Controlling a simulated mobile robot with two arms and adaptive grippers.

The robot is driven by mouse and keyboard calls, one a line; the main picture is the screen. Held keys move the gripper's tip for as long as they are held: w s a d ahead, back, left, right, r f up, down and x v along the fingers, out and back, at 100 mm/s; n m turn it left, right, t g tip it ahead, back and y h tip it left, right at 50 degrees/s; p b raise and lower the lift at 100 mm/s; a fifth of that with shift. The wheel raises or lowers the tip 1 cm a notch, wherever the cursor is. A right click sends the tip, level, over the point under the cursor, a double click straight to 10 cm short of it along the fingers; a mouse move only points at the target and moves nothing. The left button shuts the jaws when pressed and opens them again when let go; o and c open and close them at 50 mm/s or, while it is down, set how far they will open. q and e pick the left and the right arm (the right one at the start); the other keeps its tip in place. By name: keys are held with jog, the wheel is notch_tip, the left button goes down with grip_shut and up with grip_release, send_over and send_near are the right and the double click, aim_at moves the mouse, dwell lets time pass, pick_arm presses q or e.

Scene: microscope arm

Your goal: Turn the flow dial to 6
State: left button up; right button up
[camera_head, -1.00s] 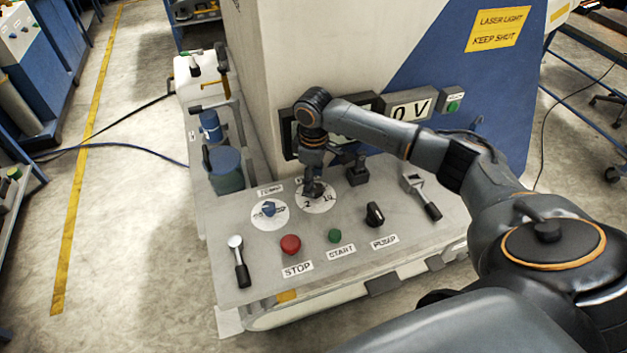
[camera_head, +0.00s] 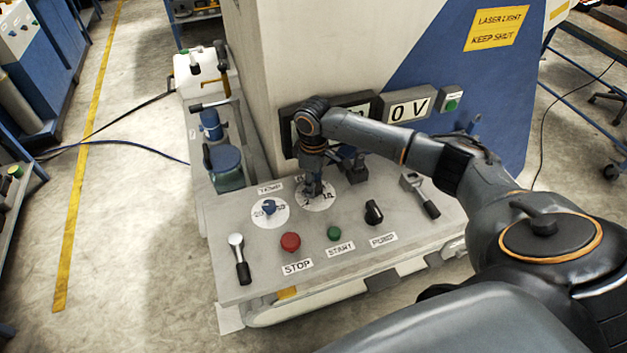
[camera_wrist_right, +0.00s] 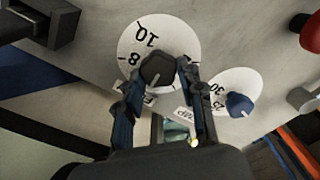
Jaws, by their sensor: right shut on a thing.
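The flow dial (camera_head: 322,203) is a white numbered disc on the sloping panel, largely covered by my right gripper (camera_head: 313,188) in the head view. In the right wrist view the disc (camera_wrist_right: 180,38) shows 10 and 8, and its dark knob (camera_wrist_right: 158,69) sits between the fingers of my right gripper (camera_wrist_right: 160,82). The gripper is shut on the knob. A pale line shows on the knob's lower side; the number it points to is hidden by the fingers. My left gripper is in neither view.
The temp dial (camera_head: 269,207) with a blue knob is close on the left. The red stop button (camera_head: 290,242), green start button (camera_head: 334,233), black pump knob (camera_head: 374,212) and a lever (camera_head: 239,258) are nearer the front. A display (camera_head: 409,108) reads 0 V.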

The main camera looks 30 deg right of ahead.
jog(key=shift+r+m+p, duration=0.1)
jog(key=shift+m+p, duration=0.3)
jog(key=shift+m, duration=0.1)
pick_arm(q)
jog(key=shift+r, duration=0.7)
pick_arm(e)
jog(key=o, duration=1.2)
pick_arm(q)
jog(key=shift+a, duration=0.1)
pick_arm(e)
notch_tip(320, 180, up, 12)
jog(key=shift+f, duration=0.1)
jog(key=shift+f, duration=0.1)
